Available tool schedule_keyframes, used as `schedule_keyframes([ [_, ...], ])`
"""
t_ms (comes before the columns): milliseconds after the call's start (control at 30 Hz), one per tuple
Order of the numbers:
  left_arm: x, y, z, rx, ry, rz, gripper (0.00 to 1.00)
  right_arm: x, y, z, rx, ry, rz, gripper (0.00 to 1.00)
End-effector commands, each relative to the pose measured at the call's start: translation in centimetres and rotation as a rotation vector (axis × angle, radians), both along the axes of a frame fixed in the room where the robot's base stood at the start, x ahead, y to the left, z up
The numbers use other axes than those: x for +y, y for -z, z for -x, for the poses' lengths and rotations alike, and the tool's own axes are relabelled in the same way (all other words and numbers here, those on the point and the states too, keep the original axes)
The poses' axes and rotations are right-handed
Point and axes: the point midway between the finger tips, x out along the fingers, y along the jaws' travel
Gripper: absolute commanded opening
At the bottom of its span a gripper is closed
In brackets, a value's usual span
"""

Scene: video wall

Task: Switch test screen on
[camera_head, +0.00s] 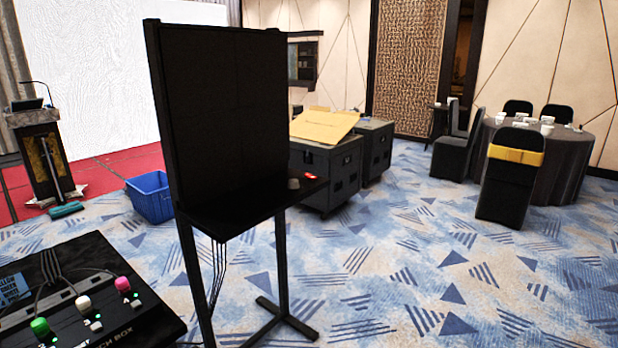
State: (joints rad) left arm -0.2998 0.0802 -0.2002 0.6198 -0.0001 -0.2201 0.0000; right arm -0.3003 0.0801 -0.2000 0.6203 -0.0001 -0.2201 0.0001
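A tall black screen (226,112) stands upright on a black stand in the middle of the camera_head view. Its face is dark. A small shelf (255,209) juts out under it, with a small red item (311,176) and a grey knob-like item (293,184) at its right end. At the lower left is a black switch box (112,325) with a green knob (40,327), a white knob (83,303) and a pink knob (123,284). Small green-lit parts sit beside the knobs. Neither of my grippers is in view.
A blue crate (150,197) and a lectern (43,152) stand at the left. Black cases (327,176) with a cardboard piece (323,125) stand behind the screen. A round table (556,158) with chairs is at the right. The patterned carpet (430,270) is clear at front right.

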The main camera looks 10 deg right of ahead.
Motion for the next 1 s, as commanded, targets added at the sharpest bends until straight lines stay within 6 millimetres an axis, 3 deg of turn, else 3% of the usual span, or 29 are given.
schedule_keyframes([
  [267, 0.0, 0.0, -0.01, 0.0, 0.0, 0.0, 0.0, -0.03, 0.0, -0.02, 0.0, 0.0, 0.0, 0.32],
  [400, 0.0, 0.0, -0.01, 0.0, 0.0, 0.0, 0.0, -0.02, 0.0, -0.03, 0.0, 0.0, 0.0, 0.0],
  [1000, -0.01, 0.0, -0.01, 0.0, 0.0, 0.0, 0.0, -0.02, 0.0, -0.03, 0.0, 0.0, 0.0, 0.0],
])
